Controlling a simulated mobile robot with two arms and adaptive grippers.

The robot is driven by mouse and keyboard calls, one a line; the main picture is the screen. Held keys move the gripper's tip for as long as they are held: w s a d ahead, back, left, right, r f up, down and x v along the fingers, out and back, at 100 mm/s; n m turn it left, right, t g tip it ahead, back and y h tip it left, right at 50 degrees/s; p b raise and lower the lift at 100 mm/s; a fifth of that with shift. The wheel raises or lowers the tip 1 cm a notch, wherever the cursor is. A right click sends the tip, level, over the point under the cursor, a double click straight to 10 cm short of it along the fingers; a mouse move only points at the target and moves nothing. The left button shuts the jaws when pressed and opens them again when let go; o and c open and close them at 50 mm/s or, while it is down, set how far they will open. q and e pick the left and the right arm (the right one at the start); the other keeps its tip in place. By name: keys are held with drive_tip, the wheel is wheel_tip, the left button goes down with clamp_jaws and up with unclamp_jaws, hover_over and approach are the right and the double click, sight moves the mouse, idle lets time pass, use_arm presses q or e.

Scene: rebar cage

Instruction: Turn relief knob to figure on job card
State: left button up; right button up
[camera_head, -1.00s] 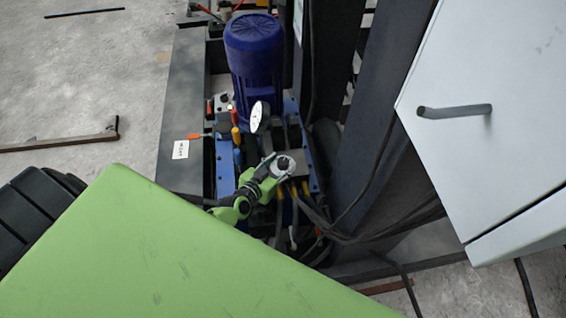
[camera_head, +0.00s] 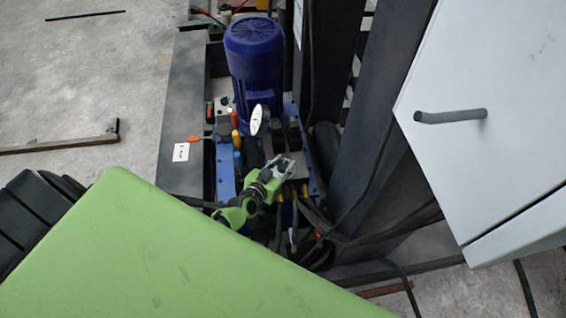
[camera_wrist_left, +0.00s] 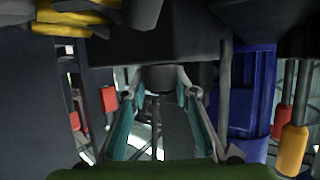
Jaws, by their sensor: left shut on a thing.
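My left gripper (camera_head: 284,166) reaches in from the lower left over the hydraulic unit in the head view. Its fingers are shut on the relief knob at the valve block. In the left wrist view the knob (camera_wrist_left: 163,78) is a dark, short cylinder between the two fingertips. Much of the knob is hidden by the fingers in the head view. The white job card (camera_head: 181,152) lies on the dark frame at the left; its figure is too small to read. A round white-faced gauge (camera_head: 258,120) stands just behind the gripper, seen at a slant. My right gripper is not in view.
A blue motor (camera_head: 255,65) stands behind the gauge. Yellow-ended hoses and black cables (camera_head: 335,225) run close to the right of the gripper. A dark steel post (camera_head: 375,130) and a pale cabinet (camera_head: 490,110) close off the right side. Open concrete floor (camera_head: 90,80) lies left.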

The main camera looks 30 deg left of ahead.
use_arm(q)
drive_tip(key=n+y+p, duration=0.2)
drive_tip(key=shift+w+r+p, duration=0.1)
drive_tip(key=shift+r+p, duration=0.2)
drive_tip(key=shift+p, duration=0.05)
drive_tip(key=shift+n+y, duration=0.3)
drive_tip(key=shift+y, duration=0.2)
drive_tip(key=shift+f+n+g+y+p, duration=0.25)
drive_tip(key=shift+n+g+y+p, duration=0.2)
drive_tip(key=shift+n+y, duration=0.3)
drive_tip(key=shift+a, duration=0.1)
drive_tip(key=o, duration=1.1)
